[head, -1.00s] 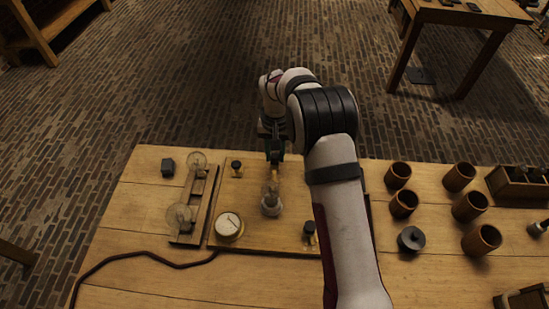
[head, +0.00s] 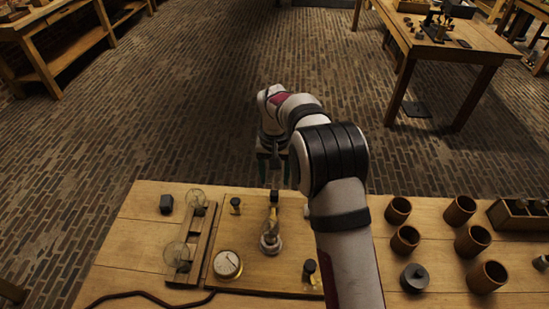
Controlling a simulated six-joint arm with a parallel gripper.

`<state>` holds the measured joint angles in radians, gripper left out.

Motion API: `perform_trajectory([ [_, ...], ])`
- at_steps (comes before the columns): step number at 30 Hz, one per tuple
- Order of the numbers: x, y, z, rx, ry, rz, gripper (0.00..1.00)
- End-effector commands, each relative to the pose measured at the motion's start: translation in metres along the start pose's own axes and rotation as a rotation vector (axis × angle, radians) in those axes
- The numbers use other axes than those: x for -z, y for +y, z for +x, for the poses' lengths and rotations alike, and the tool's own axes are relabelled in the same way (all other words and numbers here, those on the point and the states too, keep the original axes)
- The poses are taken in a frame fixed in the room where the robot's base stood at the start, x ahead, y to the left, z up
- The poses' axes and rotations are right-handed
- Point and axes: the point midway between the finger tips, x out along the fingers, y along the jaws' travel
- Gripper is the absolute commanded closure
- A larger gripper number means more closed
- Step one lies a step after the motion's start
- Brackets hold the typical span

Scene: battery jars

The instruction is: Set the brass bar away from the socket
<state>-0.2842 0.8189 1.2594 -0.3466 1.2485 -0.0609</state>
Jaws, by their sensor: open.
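My gripper (head: 273,170) hangs open and empty at the far edge of the table in the head view, its two fingers pointing down and apart. Just below it in the picture, a narrow brass-coloured piece with a dark top (head: 274,198) stands on the wooden board; it may be the brass bar, but I cannot tell it surely from a terminal post. Nearer, a pale glassy socket (head: 270,243) with a clear upper part stands on the board. The two overlap in view, so I cannot tell whether they touch.
Black-knobbed posts (head: 235,205) (head: 310,270) and a round dial (head: 227,264) sit on the board. A wooden rail with clear discs (head: 177,254) stands left. Several brown cups (head: 460,210) and a dark lidded jar (head: 414,278) stand right. My forearm crosses the board's right side.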

Motion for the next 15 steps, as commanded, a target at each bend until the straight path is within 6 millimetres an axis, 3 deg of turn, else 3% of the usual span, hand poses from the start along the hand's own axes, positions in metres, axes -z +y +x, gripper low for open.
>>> perform_trajectory([
  [3,0.001,0.000,-0.040,0.002,0.006,0.000,0.40],
  [6,0.001,0.000,-0.067,0.002,0.005,-0.001,0.40],
  [10,0.001,0.000,-0.090,0.001,0.002,-0.001,0.40],
  [15,0.000,0.000,-0.101,0.000,0.001,-0.001,0.40],
])
